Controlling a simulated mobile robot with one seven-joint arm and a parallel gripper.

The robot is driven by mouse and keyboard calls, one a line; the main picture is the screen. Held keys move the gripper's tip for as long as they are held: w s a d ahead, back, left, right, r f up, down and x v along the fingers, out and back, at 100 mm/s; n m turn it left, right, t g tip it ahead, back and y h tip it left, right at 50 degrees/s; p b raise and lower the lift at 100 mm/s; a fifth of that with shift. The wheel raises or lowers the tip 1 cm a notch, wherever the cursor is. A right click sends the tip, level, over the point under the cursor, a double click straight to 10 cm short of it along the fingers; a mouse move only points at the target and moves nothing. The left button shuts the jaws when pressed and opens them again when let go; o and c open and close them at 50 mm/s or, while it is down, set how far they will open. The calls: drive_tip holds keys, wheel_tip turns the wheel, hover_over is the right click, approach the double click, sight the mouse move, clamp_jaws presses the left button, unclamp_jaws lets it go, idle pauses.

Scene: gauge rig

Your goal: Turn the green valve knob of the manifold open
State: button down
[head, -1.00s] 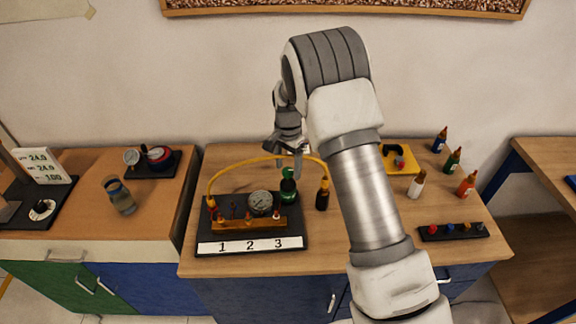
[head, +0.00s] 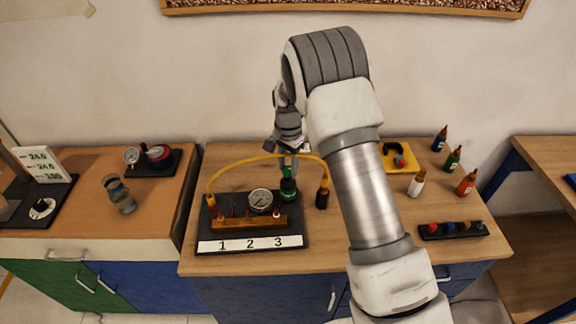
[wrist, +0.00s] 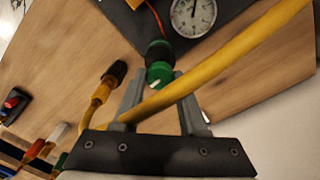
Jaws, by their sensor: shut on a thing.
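The manifold (head: 235,222) is a brass-coloured block with small red-topped fittings on a dark board at the front left of the middle table. Its round gauge (head: 260,201) also shows at the top of the wrist view (wrist: 194,14). The green valve knob (head: 288,184) stands at the board's right rear, beside the gauge. In the wrist view the green knob (wrist: 159,74) sits between the fingertips. My gripper (head: 288,168) reaches down from above and is shut on the knob. The fingers partly hide the knob in the head view.
A yellow hose (head: 262,157) arches from the manifold's left end to a black-ended fitting (head: 322,198), passing close to my fingers.

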drive_tip(key=shift+n, duration=0.3)
drive_tip(key=n+b, duration=0.2)
drive_tip(key=shift+f+n, duration=0.1)
drive_tip(key=shift+n, duration=0.3)
drive_tip(key=n+b, duration=0.2)
drive_tip(key=n, duration=0.3)
drive_tip(key=shift+b, duration=0.35)
drive_tip(key=n+b, duration=0.1)
drive_tip(key=n, duration=0.3)
drive_tip(key=shift+n, duration=2.7)
drive_tip(key=shift+c, duration=2.2)
unclamp_jaws()
drive_tip(key=shift+r, duration=0.25)
